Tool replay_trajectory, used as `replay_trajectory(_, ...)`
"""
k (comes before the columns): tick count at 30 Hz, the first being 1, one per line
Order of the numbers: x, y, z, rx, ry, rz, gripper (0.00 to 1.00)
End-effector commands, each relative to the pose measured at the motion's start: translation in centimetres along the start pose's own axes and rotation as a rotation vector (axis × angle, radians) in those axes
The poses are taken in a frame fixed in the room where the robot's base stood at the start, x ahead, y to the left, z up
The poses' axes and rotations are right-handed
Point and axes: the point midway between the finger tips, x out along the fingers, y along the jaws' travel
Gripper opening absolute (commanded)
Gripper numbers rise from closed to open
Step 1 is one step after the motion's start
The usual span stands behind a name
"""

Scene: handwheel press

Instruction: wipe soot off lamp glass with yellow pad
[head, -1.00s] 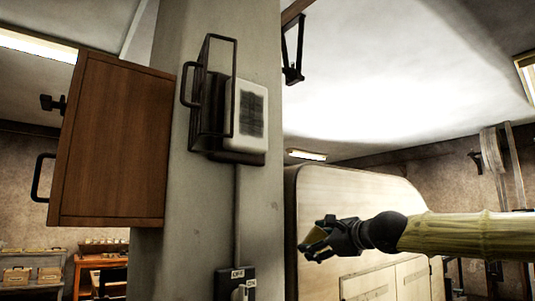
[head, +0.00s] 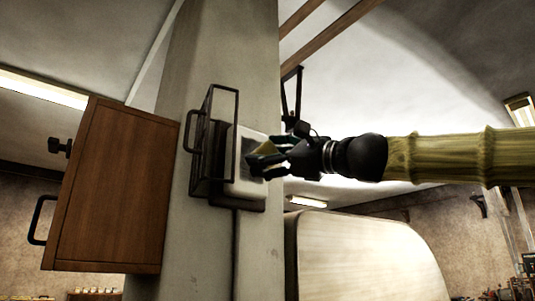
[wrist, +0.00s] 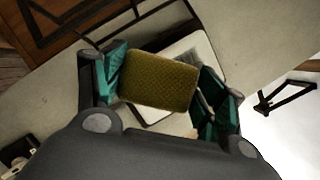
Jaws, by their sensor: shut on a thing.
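The lamp (head: 234,188) is a pale, rounded glass panel in a dark housing on the grey column. A dark soot patch (head: 246,147) shows on its face, partly hidden by my gripper. My gripper (head: 267,160) is shut on the yellow pad (head: 262,150), held in front of the lamp face. In the wrist view the pad (wrist: 158,82) sits between the teal-lined fingers, and the pale lamp glass (wrist: 197,47) shows behind it. I cannot tell whether the pad touches the glass.
A wire guard frame (head: 238,110) stands open at the lamp's left. A wooden cabinet (head: 115,185) with a black handle juts out left of the column (head: 235,50). A black bracket (head: 291,100) hangs to the right, behind my gripper.

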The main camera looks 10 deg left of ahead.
Motion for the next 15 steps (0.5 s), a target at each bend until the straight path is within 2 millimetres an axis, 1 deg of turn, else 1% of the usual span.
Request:
replay_trajectory(2, 0.0, 0.1, 0.7, 0.001, -0.013, 0.004, 0.52)
replay_trajectory(5, 0.2, 0.1, 0.9, 0.003, -0.019, 0.006, 0.52)
replay_trajectory(8, 0.7, 0.0, 0.7, 0.003, -0.019, 0.005, 0.52)
replay_trajectory(15, 2.6, 0.1, 0.0, 0.003, -0.018, 0.005, 0.52)
